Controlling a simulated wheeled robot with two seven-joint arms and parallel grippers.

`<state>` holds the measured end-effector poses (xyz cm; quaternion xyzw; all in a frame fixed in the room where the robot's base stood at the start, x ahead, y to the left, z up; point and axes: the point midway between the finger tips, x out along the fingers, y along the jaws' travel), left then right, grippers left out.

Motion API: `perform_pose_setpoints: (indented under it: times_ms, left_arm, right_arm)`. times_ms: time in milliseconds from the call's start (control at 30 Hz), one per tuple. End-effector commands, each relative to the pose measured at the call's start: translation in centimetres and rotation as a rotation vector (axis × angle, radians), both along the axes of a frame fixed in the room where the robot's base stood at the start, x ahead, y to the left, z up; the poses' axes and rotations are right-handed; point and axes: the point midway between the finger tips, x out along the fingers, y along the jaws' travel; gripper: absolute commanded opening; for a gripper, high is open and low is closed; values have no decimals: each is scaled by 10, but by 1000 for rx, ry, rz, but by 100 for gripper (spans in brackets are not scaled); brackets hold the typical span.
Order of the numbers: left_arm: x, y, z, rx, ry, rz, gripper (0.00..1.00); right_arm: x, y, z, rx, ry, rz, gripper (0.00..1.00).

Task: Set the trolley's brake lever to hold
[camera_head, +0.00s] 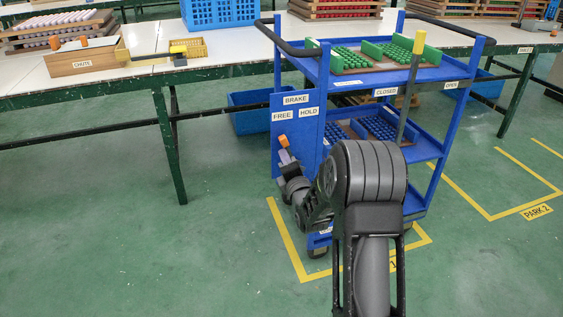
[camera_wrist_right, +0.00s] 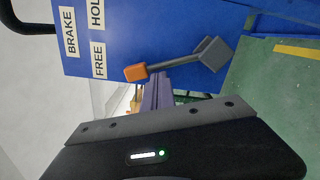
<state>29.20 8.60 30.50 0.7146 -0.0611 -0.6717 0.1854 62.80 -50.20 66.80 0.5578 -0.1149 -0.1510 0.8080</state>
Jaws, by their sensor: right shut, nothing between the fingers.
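The brake panel (camera_head: 312,136) is a blue plate on the trolley's left side, labelled BRAKE, with FREE at left and HOLD at right. The brake lever has an orange knob (camera_head: 283,141) and a grey rod. It leans to the FREE side; in the right wrist view the knob (camera_wrist_right: 136,72) lies beneath the FREE label, and the rod runs to a grey pivot block (camera_wrist_right: 214,54). My right gripper (camera_head: 288,164) is shut and empty, close to the lever on its FREE side. I cannot tell whether it touches the rod. My left gripper is not in view.
The blue trolley (camera_head: 350,81) carries green and blue racks and a yellow-topped lever (camera_head: 418,43) near a CLOSED label. A long table (camera_head: 125,73) stands behind. My right arm hides the trolley's lower front. Open green floor (camera_head: 220,240) lies to the left.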

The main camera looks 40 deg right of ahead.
Motion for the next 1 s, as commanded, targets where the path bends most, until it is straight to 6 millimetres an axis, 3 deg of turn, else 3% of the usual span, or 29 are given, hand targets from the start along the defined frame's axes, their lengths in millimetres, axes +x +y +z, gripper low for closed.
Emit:
perform_pose_setpoints:
  times_ms: [800,1000]
  left_arm:
    - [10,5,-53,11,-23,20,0]
    - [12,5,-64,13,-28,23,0]
  right_arm:
    - [-20,-55,12,668,-236,-3,0]
    - [-23,-64,11,754,-264,-1,0]
